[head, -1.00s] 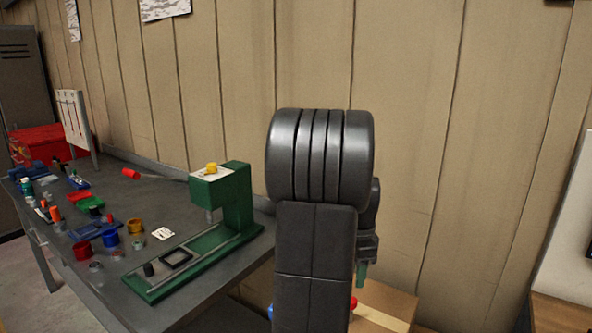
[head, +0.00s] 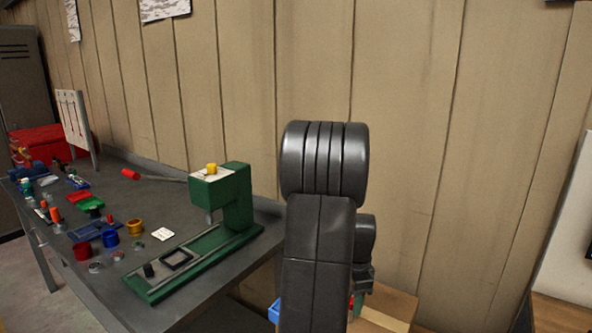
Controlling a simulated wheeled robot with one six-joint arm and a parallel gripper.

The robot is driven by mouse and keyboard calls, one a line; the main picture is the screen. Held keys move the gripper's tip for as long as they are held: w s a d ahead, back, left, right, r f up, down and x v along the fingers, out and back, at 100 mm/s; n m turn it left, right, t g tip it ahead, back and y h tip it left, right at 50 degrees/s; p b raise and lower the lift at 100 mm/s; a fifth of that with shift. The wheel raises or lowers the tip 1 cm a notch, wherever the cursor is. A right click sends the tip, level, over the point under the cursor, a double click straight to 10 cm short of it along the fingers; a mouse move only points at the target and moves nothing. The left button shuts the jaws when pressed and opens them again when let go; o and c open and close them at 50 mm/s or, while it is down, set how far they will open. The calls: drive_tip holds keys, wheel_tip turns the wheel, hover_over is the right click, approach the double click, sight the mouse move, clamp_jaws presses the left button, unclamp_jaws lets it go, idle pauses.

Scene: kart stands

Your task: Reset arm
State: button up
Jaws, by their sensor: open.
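My arm stands upright in the middle of the head view, with its dark rounded joint at the top in front of the wall. My gripper (head: 358,301) is partly seen low behind the arm, with a bit of green fingertip showing. It is open. It is over or in front of a light brown wooden surface (head: 398,304); the arm hides most of this place, so I cannot tell how far apart they are.
A grey workbench (head: 130,185) on the left bears a green press-like stand (head: 236,200) with a yellow knob, coloured cups and small parts. A red box (head: 40,142) is at the far left. A blue item (head: 274,311) shows beside my arm. A panelled wall (head: 420,120) is behind.

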drive_tip(key=n, duration=0.5)
drive_tip(key=shift+r, duration=0.2)
drive_tip(key=n, duration=0.3)
drive_tip(key=shift+n+p, duration=0.4)
drive_tip(key=n, duration=0.4)
drive_tip(key=shift+n+p, duration=0.3)
drive_tip(key=n, duration=0.4)
drive_tip(key=shift+p, duration=0.35)
